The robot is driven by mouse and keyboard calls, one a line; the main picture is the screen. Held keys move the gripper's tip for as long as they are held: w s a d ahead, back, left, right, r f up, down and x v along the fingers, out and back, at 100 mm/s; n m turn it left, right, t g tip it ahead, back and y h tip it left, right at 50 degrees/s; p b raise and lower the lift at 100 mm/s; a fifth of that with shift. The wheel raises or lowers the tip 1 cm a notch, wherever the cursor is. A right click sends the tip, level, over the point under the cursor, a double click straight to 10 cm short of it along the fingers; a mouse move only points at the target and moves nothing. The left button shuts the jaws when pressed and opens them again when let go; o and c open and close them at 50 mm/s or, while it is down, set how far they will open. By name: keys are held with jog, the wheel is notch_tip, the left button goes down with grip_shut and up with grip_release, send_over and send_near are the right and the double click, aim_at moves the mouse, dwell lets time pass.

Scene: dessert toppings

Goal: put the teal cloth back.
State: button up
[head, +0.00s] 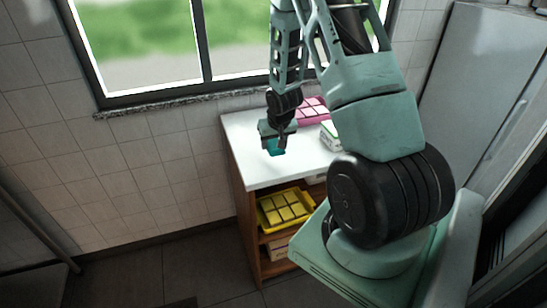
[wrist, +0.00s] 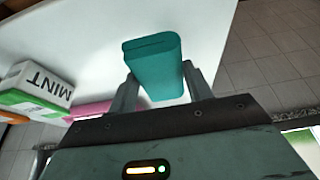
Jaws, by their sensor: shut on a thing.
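The teal cloth (wrist: 155,66) is a folded block between the two fingers of my gripper (wrist: 160,88) in the wrist view. The fingers are shut on it from both sides. In the head view my gripper (head: 277,140) is over the left part of the white counter top (head: 250,172), and a bit of the teal cloth (head: 274,147) shows under it. I cannot tell whether the cloth touches the counter.
A pink tray (head: 313,108) and a white-green box (head: 329,136) stand on the counter; the box reads MINT in the wrist view (wrist: 38,85). A yellow tray (head: 262,224) sits on the shelf below, above another box (head: 277,249). The counter's front left is clear.

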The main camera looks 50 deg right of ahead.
aim_at(273, 161)
jog(key=shift+f+p, duration=0.45)
jog(key=shift+f, duration=2.6)
jog(key=shift+f, duration=0.1)
jog(key=o, duration=1)
